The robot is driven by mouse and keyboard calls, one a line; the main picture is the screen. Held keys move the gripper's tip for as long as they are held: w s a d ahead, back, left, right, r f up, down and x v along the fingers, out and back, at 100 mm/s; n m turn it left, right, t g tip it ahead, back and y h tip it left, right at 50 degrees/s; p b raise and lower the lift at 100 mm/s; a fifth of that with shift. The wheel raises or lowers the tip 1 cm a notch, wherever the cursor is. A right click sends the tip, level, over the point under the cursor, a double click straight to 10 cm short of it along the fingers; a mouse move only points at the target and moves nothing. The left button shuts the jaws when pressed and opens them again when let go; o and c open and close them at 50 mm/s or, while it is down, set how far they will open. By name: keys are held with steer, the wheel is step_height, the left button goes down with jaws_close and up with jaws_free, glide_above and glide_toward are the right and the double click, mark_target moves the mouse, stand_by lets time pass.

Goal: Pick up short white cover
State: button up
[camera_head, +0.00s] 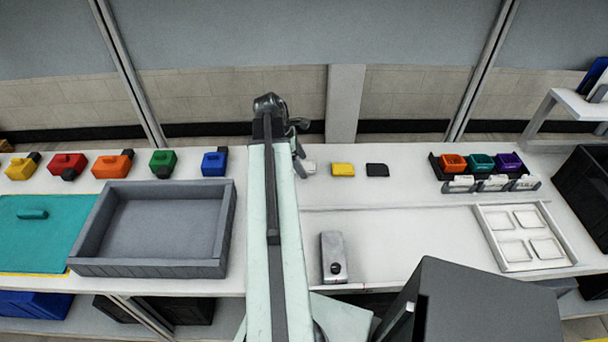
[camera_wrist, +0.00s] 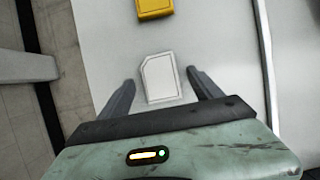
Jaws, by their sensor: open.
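The short white cover (camera_wrist: 160,78) lies flat on the white table in the wrist view, a pale plate with one cut corner. My gripper (camera_wrist: 160,84) is open, with one finger on each side of the cover and a gap to each. I cannot tell how high the fingertips are above the table. In the head view the white cover (camera_head: 309,167) shows only in part, right beside my gripper (camera_head: 300,150), and my arm hides some of the area.
A yellow cover (camera_head: 343,170) and a black cover (camera_head: 377,170) lie to the right of the white one. A blue block (camera_head: 214,163) stands to the left. A grey tray (camera_head: 230,225) and a metal block (camera_head: 333,258) are nearer.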

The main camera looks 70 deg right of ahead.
steer(key=shift+s+f, duration=0.1)
steer(key=shift+f, duration=0.05)
steer(key=c, duration=1.4)
step_height(320, 180, up, 10)
steer(key=p, duration=1)
steer(key=shift+d, duration=0.1)
